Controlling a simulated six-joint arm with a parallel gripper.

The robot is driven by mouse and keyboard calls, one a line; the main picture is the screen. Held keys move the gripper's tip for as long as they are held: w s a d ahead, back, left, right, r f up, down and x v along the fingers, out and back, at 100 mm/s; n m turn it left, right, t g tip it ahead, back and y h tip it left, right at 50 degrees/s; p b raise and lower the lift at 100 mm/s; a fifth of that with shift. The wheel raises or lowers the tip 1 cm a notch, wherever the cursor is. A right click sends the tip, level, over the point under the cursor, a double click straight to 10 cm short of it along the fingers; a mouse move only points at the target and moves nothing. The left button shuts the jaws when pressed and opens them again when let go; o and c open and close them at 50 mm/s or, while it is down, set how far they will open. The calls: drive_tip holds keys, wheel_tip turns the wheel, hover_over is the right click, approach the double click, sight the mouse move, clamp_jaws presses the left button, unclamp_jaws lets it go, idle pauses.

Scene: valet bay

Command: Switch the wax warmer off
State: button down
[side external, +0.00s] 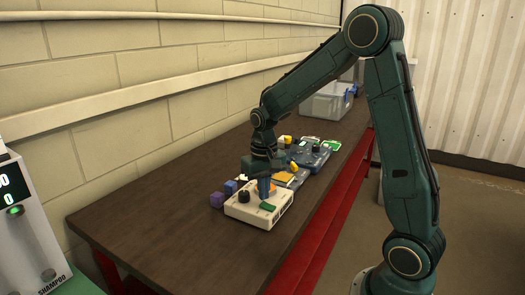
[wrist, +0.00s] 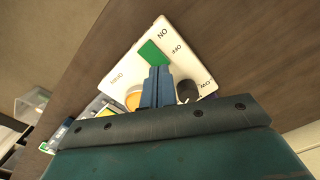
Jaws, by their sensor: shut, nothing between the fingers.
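A white control box (side external: 245,213) stands on the bench; I can read no name on it that marks it as the wax warmer. Its top has a green rocker switch (wrist: 152,53), which also shows in the side view (side external: 268,207). ON and OFF are printed beside the switch. The box also has a black knob (wrist: 186,92) and a round orange part (wrist: 133,100), partly hidden by my fingers. My gripper (wrist: 158,72) is shut and empty, pointing down over the box with its blue fingertips close to the switch. I cannot tell whether they touch it.
Purple and blue blocks (side external: 217,200) lie left of the box. Several other devices (side external: 311,155) and a clear bin (side external: 327,105) stand farther along the bench. A block wall runs behind. The near left of the wooden bench (side external: 160,225) is clear. A shampoo dispenser (side external: 30,225) stands at far left.

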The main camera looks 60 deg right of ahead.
sight(264, 206)
drive_tip(key=shift+f, duration=0.9)
idle(0.9)
drive_tip(key=shift+r, duration=3.55)
drive_tip(key=s+a+r+n+t, duration=0.2)
drive_tip(key=s+a+r+n, duration=0.1)
drive_tip(key=s, duration=0.6)
drive_tip(key=s+a+r+n+t, duration=0.3)
drive_tip(key=s+a+r, duration=0.3)
drive_tip(key=s+a, duration=0.2)
drive_tip(key=shift+s+t, duration=0.3)
drive_tip(key=shift+s, duration=0.55)
drive_tip(key=shift+a, duration=0.1)
